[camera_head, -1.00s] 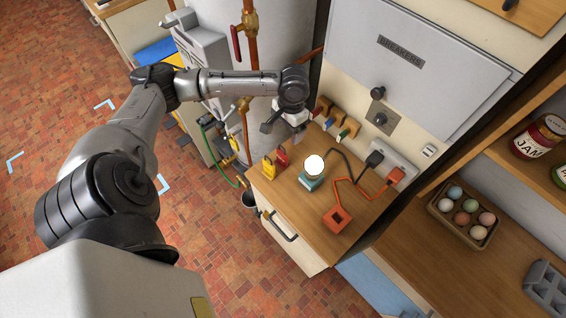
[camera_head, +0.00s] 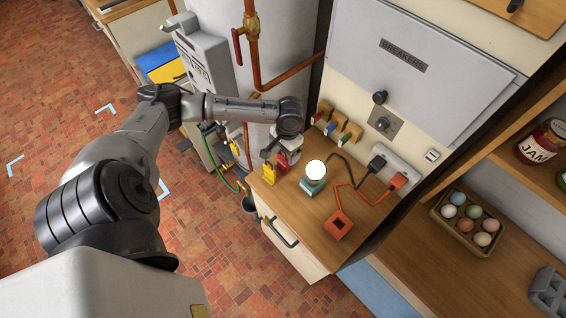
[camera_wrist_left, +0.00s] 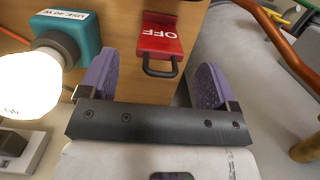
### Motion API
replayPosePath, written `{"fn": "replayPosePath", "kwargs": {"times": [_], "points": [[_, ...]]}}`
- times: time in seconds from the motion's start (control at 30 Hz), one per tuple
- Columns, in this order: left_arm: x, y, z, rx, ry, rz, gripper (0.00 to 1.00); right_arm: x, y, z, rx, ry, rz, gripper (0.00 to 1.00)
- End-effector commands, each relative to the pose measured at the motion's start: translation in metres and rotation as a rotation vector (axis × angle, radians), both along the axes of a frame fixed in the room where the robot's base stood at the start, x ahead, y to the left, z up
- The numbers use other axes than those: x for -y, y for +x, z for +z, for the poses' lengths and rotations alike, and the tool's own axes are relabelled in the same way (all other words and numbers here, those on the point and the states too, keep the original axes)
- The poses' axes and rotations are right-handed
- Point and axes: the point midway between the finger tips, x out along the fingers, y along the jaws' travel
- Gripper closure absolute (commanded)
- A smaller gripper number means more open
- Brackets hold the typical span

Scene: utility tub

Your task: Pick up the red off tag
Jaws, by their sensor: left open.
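The red off tag (camera_wrist_left: 160,38) stands on the wooden counter in the left wrist view, with white OFF lettering and a dark wire loop toward me. My left gripper (camera_wrist_left: 156,88) is open, its two purple-padded fingers apart on either side of the tag's line, with the tag just ahead and between them. In the head view the red tag (camera_head: 283,162) shows partly below my left gripper (camera_head: 281,148), next to a yellow tag (camera_head: 269,173). My right gripper is not in view.
A lit bulb on a teal base (camera_head: 312,186) stands close to the right of the tags. An orange socket block (camera_head: 338,226) and cords lie farther right. Wooden pegs (camera_head: 336,122) line the wall behind. A copper pipe (camera_wrist_left: 290,52) passes nearby.

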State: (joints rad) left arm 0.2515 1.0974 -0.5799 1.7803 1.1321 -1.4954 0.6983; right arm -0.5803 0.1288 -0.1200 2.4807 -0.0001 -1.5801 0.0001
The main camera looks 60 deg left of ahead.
Motion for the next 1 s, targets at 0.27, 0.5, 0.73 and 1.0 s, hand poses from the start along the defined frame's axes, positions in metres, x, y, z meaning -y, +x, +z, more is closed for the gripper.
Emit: {"fn": "replayPosePath", "kwargs": {"times": [0.27, 0.5, 0.73, 1.0], "points": [[0.001, -0.005, -0.035, -0.002, -0.001, -0.001, 0.17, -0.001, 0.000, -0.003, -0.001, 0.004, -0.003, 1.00], [0.001, -0.005, -0.037, 0.000, 0.000, -0.002, 0.17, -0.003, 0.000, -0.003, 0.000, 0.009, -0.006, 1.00], [0.001, -0.005, -0.037, 0.000, 0.000, -0.001, 0.38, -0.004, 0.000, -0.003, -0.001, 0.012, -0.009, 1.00], [0.001, -0.005, -0.037, 0.000, 0.001, -0.001, 0.64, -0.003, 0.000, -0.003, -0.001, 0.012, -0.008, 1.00]]}}
